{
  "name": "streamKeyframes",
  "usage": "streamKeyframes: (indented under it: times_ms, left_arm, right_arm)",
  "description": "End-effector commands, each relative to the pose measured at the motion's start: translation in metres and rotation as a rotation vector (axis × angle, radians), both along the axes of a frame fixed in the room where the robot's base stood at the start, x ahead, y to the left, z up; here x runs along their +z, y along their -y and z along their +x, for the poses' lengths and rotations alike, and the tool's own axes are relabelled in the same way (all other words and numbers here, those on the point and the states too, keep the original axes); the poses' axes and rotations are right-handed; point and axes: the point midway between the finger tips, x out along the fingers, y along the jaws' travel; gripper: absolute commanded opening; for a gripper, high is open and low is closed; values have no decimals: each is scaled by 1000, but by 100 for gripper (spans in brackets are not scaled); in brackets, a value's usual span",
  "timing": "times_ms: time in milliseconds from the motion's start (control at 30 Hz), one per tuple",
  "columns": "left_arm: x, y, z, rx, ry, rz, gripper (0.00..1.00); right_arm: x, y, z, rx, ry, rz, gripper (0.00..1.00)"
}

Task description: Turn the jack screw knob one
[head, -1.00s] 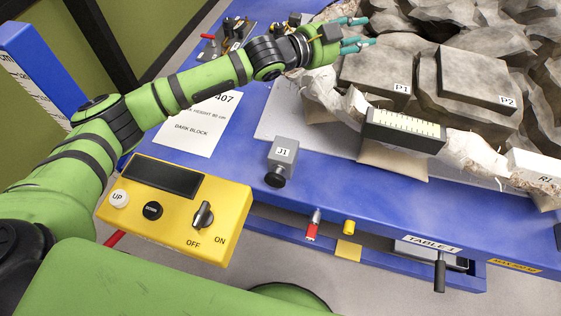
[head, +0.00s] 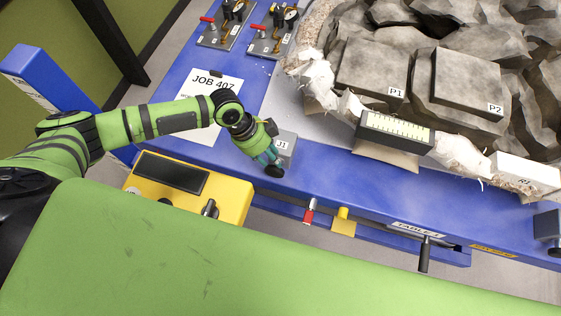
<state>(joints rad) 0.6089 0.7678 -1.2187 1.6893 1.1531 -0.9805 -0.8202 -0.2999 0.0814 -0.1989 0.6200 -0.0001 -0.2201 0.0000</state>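The grey jack block labelled J1 (head: 287,146) stands on the blue table near its front edge. Its black round knob (head: 275,171) points toward the front. My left gripper (head: 268,158) is at the left side of the block, its teal fingers pointing down toward the knob. The fingertips are very close to the knob and partly overlap it in the picture; I cannot tell whether they touch it. The gap between the fingers is too small and hidden to judge. My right gripper is not in view.
A yellow control box (head: 226,192) with a display and switch stands in front at left. A level (head: 395,131) and rock blocks P1 (head: 371,70) and P2 (head: 467,85) lie behind to the right. A similar knobbed grey block (head: 548,226) is at far right.

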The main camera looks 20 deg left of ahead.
Motion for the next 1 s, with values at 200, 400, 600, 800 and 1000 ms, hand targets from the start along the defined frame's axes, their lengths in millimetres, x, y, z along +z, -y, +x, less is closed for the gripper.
streamKeyframes:
  times_ms: [200, 400, 600, 800, 1000]
  left_arm:
    - [-16, -2, -16, -19, -30, 23, 38]
    - [-38, 6, -15, -19, -28, 22, 38]
    - [-65, 17, -15, -18, -29, 22, 38]
    - [-75, 23, -15, -18, -27, 22, 38]
    - [-74, 23, -15, -17, -27, 22, 38]
  right_arm:
    - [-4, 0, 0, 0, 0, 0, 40]
    - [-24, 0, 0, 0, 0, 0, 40]
    - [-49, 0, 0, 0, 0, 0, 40]
    - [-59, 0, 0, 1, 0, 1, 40]
    - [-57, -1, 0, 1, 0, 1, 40]
